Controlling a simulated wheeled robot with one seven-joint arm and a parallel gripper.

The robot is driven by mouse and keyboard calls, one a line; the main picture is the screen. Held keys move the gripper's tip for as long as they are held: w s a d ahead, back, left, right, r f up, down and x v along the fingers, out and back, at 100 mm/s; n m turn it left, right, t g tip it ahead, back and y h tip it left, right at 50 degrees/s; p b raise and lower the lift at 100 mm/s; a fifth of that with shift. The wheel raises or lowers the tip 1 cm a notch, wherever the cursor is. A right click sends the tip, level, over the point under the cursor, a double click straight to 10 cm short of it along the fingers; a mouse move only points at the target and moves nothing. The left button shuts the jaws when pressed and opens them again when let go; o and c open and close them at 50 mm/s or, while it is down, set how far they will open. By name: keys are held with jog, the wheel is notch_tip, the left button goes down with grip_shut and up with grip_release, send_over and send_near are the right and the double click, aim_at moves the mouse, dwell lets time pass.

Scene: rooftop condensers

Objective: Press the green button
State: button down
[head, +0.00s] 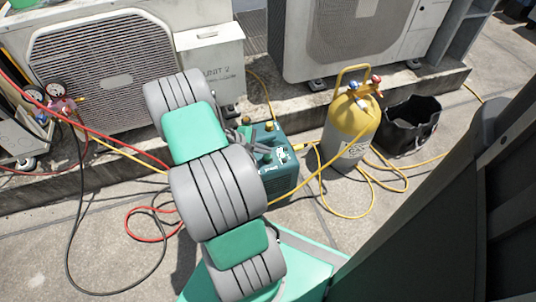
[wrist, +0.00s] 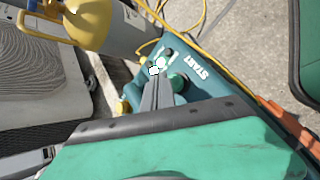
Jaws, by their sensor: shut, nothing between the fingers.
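The green button (wrist: 180,83) is a round dark-green cap on the teal machine (wrist: 222,84), beside the word START, in the wrist view. My gripper (wrist: 157,78) is shut and empty, its fingers over the panel just left of the button. I cannot tell whether the fingertips touch the panel. A small white piece and a dark knob show by the fingertips. In the head view the teal machine (head: 284,184) stands on the paving behind my arm; I cannot make out the button or my fingers there.
A yellow-topped gas cylinder (head: 352,125) and a black bucket (head: 408,128) stand right of the machine. Yellow hoses (head: 345,212) and a red hose (head: 130,222) lie on the paving. Condenser units (head: 110,70) stand behind on a concrete ledge.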

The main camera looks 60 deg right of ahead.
aim_at(265, 157)
jog(key=shift+r, duration=0.1)
notch_tip(265, 157, up, 5)
jog(key=p, duration=0.5)
dwell(0.4)
jog(key=w+a+r+m+t+y+p, duration=0.1)
jog(key=w+a+r+t+p, duration=0.1)
jog(key=w+a+r+p, duration=0.6)
jog(key=w+a+r+t+y+p, duration=0.1)
jog(key=w+a+r+t+p, duration=0.15)
jog(key=r, duration=0.85)
jog(key=w+a+r+m+t+p, duration=0.1)
jog(key=w+a+r+p, duration=0.45)
jog(key=r, duration=0.45)
jog(key=s+a+r+t+y+p, duration=0.1)
jog(key=s+a+r+y+p, duration=0.1)
jog(key=a+r+p, duration=0.5)
jog(key=s+a+r+n+t+y+p, duration=0.1)
jog(key=a+r+p, duration=0.6)
jog(key=a+r, duration=1.1)
jog(key=shift+s+a+t+y, duration=0.55)
jog(key=shift+a+t+y, duration=0.2)
jog(key=shift+y, duration=0.35)
